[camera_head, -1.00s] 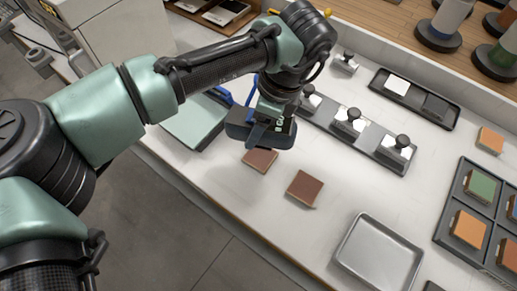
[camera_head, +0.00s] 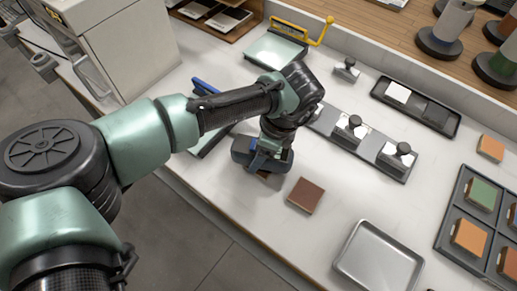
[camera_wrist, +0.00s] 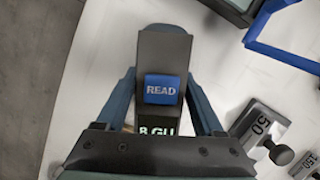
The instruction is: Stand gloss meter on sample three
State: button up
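The gloss meter (camera_head: 243,153) is a dark block. In the wrist view its dark body (camera_wrist: 165,50) has a blue READ button and a lit display ending in GU. My gripper (camera_head: 266,148) is shut on it, with a blue-grey finger on each side. The meter is upright, low over a brown sample tile (camera_head: 263,178) that is mostly hidden beneath it. I cannot tell whether it touches the tile. A second brown sample tile (camera_head: 305,195) lies bare on the counter, right of the meter. No sample number is readable.
A silver tray (camera_head: 378,258) lies at the front right. Weights with dark knobs (camera_head: 349,130) stand in a rack behind the gripper. A dark rack (camera_head: 447,232) holds coloured tiles at the right. White counter is clear around the bare brown tile.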

jog(key=o, duration=0.4)
jog(key=v, duration=1.2)
jog(key=shift+a+r+b, duration=0.1)
jog(key=shift+r+b, duration=0.15)
jog(key=shift+b, duration=0.15)
